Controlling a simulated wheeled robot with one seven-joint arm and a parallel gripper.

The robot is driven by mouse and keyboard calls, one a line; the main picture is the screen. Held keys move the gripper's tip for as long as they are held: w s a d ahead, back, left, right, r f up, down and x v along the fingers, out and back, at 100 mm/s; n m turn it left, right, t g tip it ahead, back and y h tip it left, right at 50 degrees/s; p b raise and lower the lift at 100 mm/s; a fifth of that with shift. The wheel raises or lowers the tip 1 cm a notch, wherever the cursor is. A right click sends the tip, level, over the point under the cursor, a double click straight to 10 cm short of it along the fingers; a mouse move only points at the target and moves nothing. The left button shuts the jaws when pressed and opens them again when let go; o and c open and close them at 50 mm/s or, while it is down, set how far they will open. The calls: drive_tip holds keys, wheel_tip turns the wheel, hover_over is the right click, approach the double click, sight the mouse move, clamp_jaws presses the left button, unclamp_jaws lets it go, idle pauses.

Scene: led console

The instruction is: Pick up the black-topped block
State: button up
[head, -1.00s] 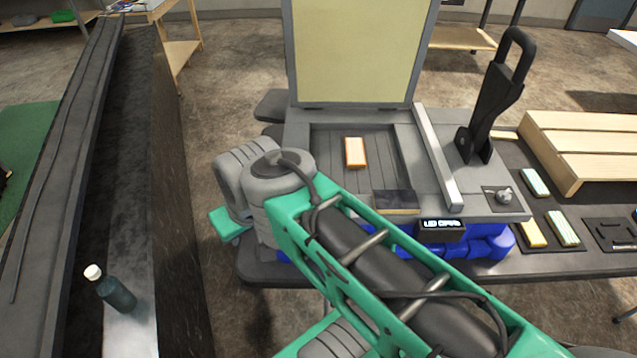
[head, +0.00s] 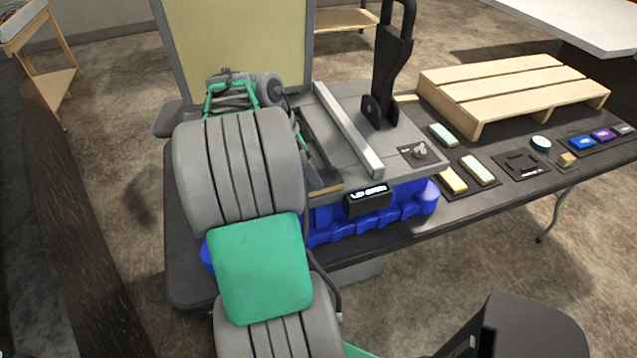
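A dark-topped piece with a tan front edge, which may be the black-topped block (head: 326,190), sits at the front of the grey console (head: 352,140), beside its silver rail. Only its tan edge shows clearly; my arm covers part of this area. The end of my arm (head: 235,95) is over the left part of the console, behind my large grey arm links. My gripper's fingertips are hidden, so I cannot tell whether they are open or shut or touch anything. The recessed panel and the orange-sided block seen there earlier are hidden behind my arm.
A tall black lever (head: 390,75) and a silver rail (head: 348,130) stand up from the console. A yellowish panel (head: 235,40) rises behind it. A wooden pallet (head: 515,85), small colored blocks (head: 453,180) and a black tray (head: 520,165) lie on the table to the right.

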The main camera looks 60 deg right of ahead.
sight(332, 180)
drive_tip(key=p+x, duration=0.1)
drive_tip(key=x, duration=0.3)
drive_tip(key=shift+s+d+f, duration=0.1)
drive_tip(key=shift+d+f, duration=0.1)
drive_tip(key=c, duration=1.5)
